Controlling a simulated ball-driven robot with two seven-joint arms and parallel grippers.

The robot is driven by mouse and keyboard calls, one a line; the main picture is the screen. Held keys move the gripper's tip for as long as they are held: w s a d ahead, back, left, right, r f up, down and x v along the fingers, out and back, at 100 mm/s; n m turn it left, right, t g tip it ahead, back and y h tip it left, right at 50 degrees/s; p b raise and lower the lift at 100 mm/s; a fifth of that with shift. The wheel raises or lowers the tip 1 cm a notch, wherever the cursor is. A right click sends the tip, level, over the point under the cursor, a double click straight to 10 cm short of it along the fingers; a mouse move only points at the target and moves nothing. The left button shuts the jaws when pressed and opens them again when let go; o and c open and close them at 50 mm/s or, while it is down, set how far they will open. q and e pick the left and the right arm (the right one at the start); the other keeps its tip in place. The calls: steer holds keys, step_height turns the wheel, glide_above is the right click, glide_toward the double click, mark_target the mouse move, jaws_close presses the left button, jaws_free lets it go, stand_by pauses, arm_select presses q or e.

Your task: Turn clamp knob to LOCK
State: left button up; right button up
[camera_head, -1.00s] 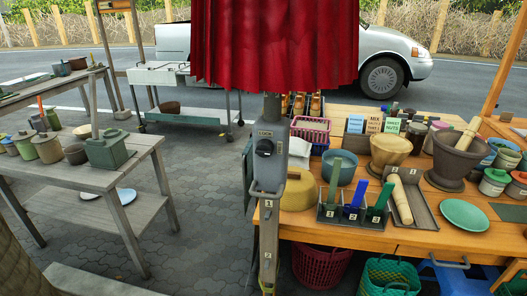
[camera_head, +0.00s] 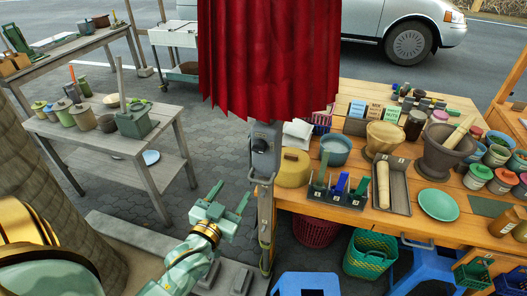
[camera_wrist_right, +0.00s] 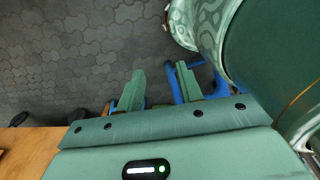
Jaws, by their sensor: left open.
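The clamp knob (camera_head: 261,146) is a round dark knob on the upper part of a grey post (camera_head: 264,190), just under the red cloth. Its marking is too small to read now. A metal handle (camera_head: 262,181) sits on the post below the knob. My left gripper (camera_head: 231,194) is green, open and empty. In the head view it appears to the left of the post and lower than the knob, apart from both. My right gripper (camera_wrist_right: 161,84) shows in the right wrist view with its fingers apart and nothing between them; paving and blue parts show beyond.
The red cloth (camera_head: 268,60) hangs above the knob. A grey bench (camera_head: 160,150) stands left. Paving between is clear.

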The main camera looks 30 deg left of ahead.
arm_select(q)
glide_toward(258, 149)
steer(key=w, duration=0.5)
steer(key=w+a, duration=0.1)
steer(key=w, duration=0.2)
steer(key=shift+w+a+f, duration=0.15)
steer(key=shift+f, duration=0.05)
arm_select(e)
steer(key=shift+s+a, duration=0.1)
steer(key=shift+a, duration=0.3)
arm_select(q)
steer(key=c, duration=1)
